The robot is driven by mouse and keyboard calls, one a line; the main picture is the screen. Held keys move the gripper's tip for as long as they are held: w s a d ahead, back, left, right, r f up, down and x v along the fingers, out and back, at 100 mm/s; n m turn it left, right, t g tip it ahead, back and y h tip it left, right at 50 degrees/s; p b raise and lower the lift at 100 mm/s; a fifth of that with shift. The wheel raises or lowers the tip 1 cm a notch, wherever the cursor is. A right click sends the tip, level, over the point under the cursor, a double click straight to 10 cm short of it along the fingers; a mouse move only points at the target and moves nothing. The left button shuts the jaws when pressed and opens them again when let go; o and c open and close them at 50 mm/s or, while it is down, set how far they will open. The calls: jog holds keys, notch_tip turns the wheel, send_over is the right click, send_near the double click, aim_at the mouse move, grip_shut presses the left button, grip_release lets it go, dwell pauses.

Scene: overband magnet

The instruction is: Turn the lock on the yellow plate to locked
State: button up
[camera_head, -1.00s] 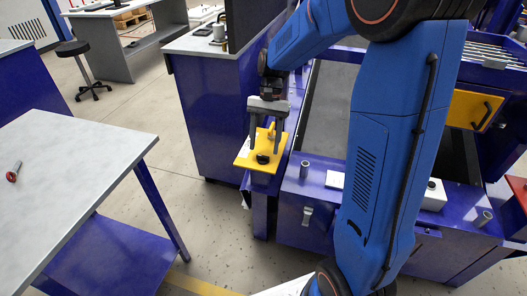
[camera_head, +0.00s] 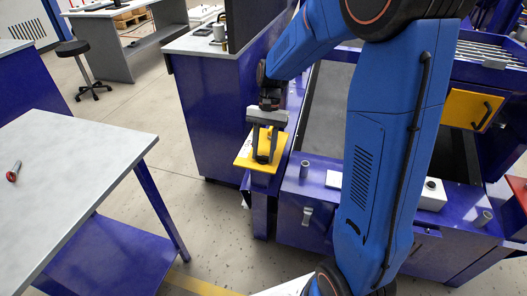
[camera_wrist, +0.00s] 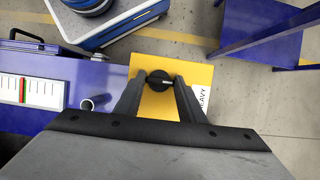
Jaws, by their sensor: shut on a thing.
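The yellow plate (camera_head: 244,161) sits at the left end of the purple machine frame.
A short grey tube (camera_head: 304,169) stands on the purple frame right of the plate. A latch (camera_head: 306,216) is on the frame's front. A grey-topped table (camera_head: 75,150) with a red-ended item (camera_head: 13,172) stands at left, with open floor between.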

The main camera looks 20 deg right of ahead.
jog(key=n, duration=0.2)
jog(key=n+h, duration=0.1)
jog(key=n, duration=0.1)
jog(key=shift+w+a+g, duration=0.1)
jog(key=shift+a+g, duration=0.1)
jog(key=shift+g, duration=0.1)
jog(key=n+h, duration=0.2)
jog(key=n, duration=0.2)
jog(key=shift+a+n, duration=0.15)
jog(key=shift+n, duration=0.15)
jog(key=n+h, duration=0.1)
jog(key=n, duration=0.3)
jog(key=shift+a+h, duration=0.1)
jog(key=shift+h, duration=0.3)
jog(key=n+t+h, duration=0.1)
jog(key=n, duration=0.4)
jog(key=shift+a, duration=0.1)
jog(key=shift+t, duration=0.3)
jog(key=o, duration=1)
jog(key=shift+h, duration=0.3)
jog(key=shift+o, duration=0.2)
jog(key=shift+r, duration=0.1)
